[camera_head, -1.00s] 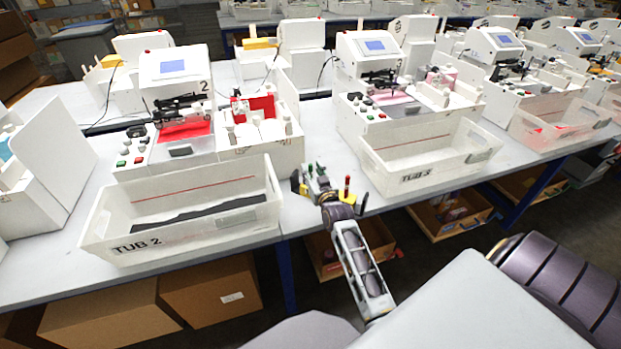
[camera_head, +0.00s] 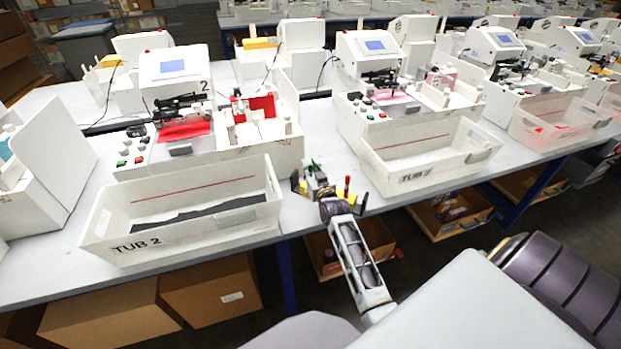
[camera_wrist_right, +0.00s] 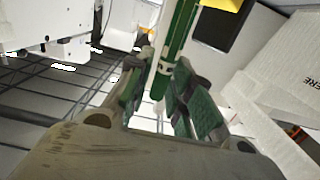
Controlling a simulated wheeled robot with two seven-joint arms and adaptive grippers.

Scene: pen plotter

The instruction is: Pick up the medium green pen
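My right gripper (camera_head: 316,172) is over the front edge of the table, between two clear tubs. A green pen (camera_wrist_right: 180,40) shows in the right wrist view, upright in the picture. Its lower end lies between the two green-padded fingertips of that gripper (camera_wrist_right: 166,78). The fingers close in on both sides of the pen with hardly any gap. In the head view the green pen (camera_head: 314,163) is only a small green patch at the fingertips. I cannot make out its size against other pens. My left gripper is out of view.
A red pen (camera_head: 346,185) stands just right of the gripper, near yellow and dark stand parts (camera_head: 359,199). Tub 2 (camera_head: 180,238) is close on the left and another tub (camera_head: 420,178) on the right. White plotters (camera_head: 372,60) stand behind.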

